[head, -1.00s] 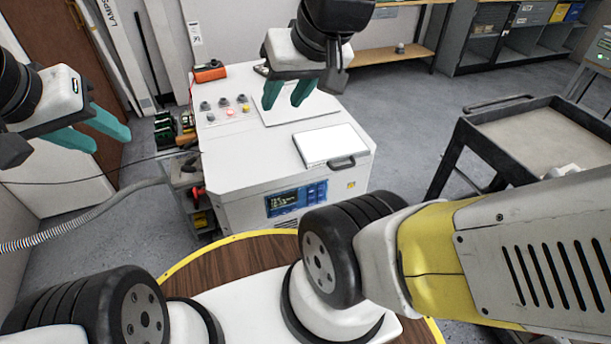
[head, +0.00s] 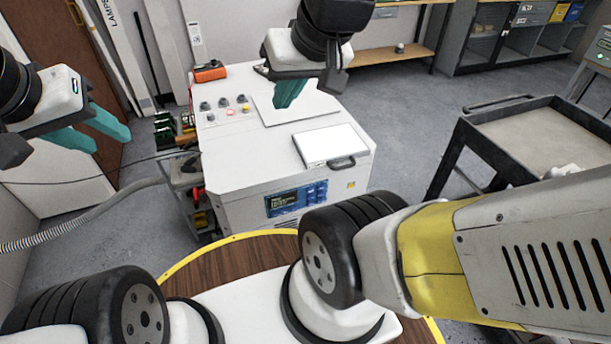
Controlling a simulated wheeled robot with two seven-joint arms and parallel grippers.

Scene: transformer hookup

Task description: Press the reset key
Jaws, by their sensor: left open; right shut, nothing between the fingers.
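A white cabinet (head: 235,160) stands in the middle. Its top has a small panel with several knobs and buttons, including a lit red button (head: 231,113) and a yellow button (head: 246,108). Its front has a blue control panel (head: 297,199) with a dark display and several small keys. I cannot tell which key is the reset key. My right gripper (head: 287,96) is shut and empty, above the cabinet top, right of the buttons. My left gripper (head: 111,142) is open and empty, left of the cabinet.
An orange tool (head: 210,71) lies at the cabinet's back edge. A white lid with a dark handle (head: 332,146) is on the top at front right. A dark cart (head: 545,137) stands right. A grey hose (head: 95,212) runs at left. A wooden round table (head: 225,258) is in front.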

